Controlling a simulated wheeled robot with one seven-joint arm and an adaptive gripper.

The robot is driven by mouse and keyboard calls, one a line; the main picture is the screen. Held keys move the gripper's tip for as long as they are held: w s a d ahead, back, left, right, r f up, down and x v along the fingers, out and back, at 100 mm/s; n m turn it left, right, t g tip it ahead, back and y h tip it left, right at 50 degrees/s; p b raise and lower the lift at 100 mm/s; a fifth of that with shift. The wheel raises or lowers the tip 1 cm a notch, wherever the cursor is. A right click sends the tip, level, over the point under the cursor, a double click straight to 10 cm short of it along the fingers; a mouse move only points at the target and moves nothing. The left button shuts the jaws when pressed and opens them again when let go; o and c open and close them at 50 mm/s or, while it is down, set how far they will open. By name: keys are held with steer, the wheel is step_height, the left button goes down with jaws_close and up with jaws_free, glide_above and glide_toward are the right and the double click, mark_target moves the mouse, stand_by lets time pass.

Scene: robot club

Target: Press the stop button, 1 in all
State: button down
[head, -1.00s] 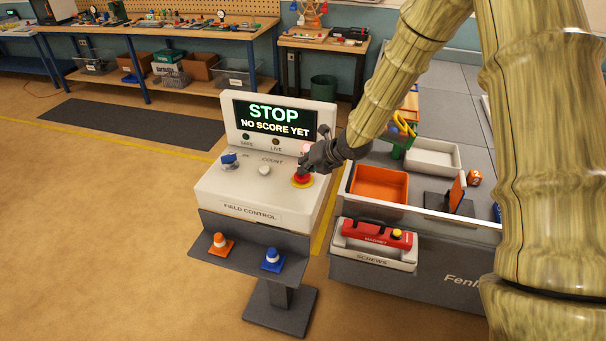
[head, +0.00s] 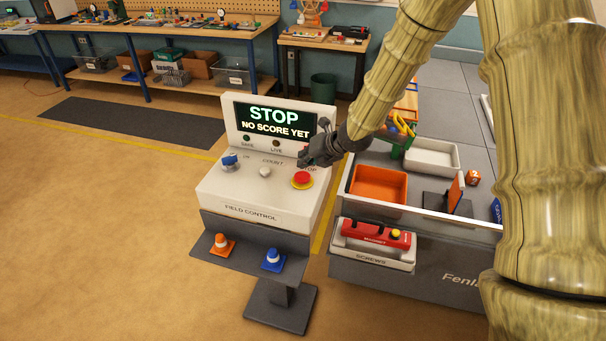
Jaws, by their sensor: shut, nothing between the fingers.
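The stop button (head: 302,179) is a red round cap on a yellow ring, at the right of the sloped top of the white field control console (head: 248,190). The console's screen (head: 275,119) reads "STOP" and "NO SCORE YET" in light letters on black. My gripper (head: 304,161) is shut and empty, a little above and behind the red cap in the picture. The cap shows almost whole, with a gap seeming to lie between it and my fingertips. My gripper covers part of the label behind the button.
An orange tray (head: 379,184) lies on the field table to the right.

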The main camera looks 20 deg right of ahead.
mark_target(305, 174)
steer(key=shift+r+p, duration=0.9)
steer(key=shift+r, duration=0.8)
